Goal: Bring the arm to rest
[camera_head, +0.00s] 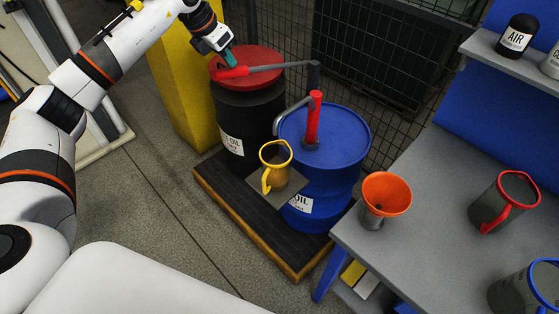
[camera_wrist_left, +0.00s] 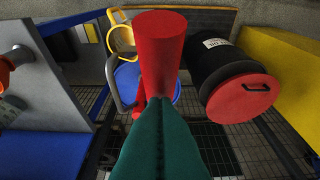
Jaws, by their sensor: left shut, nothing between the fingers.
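The pump (camera_head: 314,120) is a red post on the blue drum (camera_head: 350,130). Its grey lever (camera_head: 275,67) reaches left over the black drum and ends in a red grip (camera_head: 233,72). The grip shows large in the left wrist view (camera_wrist_left: 162,50). My left gripper (camera_head: 229,60) has teal fingers, shut and empty, right at the grip. In the left wrist view the fingertips (camera_wrist_left: 158,100) overlap the grip's lower end; I cannot tell whether they touch. A grey spout (camera_head: 290,112) curves from the pump above a yellow-rimmed jug (camera_head: 275,168). My right gripper is not in view.
A black drum (camera_head: 250,115) with a red lid stands beside the blue drum on a dark pallet (camera_head: 230,195). A yellow post (camera_head: 185,90) and wire fence stand behind. A grey bench (camera_head: 420,200) at right holds an orange funnel (camera_head: 386,192) and jugs.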

